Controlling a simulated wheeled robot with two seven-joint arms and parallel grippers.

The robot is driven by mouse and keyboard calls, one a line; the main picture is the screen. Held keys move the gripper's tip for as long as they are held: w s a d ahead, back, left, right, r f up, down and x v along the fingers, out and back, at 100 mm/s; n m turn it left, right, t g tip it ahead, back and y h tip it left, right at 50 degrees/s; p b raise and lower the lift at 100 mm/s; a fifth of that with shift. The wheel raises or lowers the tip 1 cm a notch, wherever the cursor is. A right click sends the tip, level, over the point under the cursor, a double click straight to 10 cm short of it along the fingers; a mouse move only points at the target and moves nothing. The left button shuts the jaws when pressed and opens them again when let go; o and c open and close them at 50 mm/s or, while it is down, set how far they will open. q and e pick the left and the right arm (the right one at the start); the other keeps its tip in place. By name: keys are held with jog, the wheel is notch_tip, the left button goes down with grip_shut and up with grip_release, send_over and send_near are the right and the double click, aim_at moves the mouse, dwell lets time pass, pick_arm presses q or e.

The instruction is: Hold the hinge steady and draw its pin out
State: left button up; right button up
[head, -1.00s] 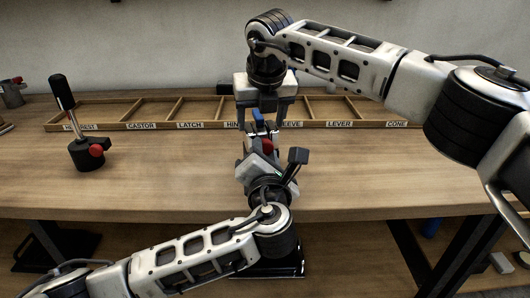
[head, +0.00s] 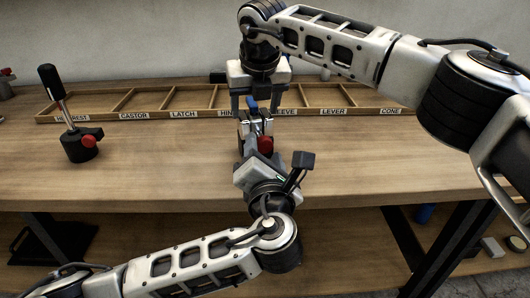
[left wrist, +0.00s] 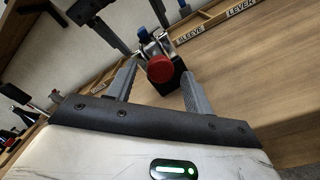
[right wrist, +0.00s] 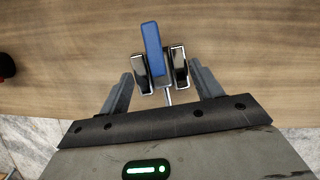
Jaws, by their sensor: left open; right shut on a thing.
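The hinge (head: 241,128) stands upright at mid-bench on a dark holder with a red knob (head: 265,144). In the right wrist view it shows as silver plates (right wrist: 180,68) around a blue part (right wrist: 154,50). A thin silver rod (right wrist: 167,96), perhaps the pin, points toward the palm. My right gripper (head: 256,108) reaches down from above and is shut on the hinge, fingertips at its sides. My left gripper (head: 250,158) is open in front of and below it. In the left wrist view the red knob (left wrist: 160,68) shows between the left fingers.
A labelled wooden tray (head: 150,116) with several compartments lies along the back of the bench (head: 165,170). A black-handled stand with a red knob (head: 80,140) stands at the left. The bench between them is clear. A lower shelf (head: 340,245) runs underneath.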

pick_arm(q)
jog(key=s, duration=1.2)
jog(key=shift+d, duration=0.25)
pick_arm(e)
jog(key=shift+r, duration=0.1)
pick_arm(q)
jog(key=shift+w, duration=0.1)
pick_arm(e)
jog(key=o, duration=1.9)
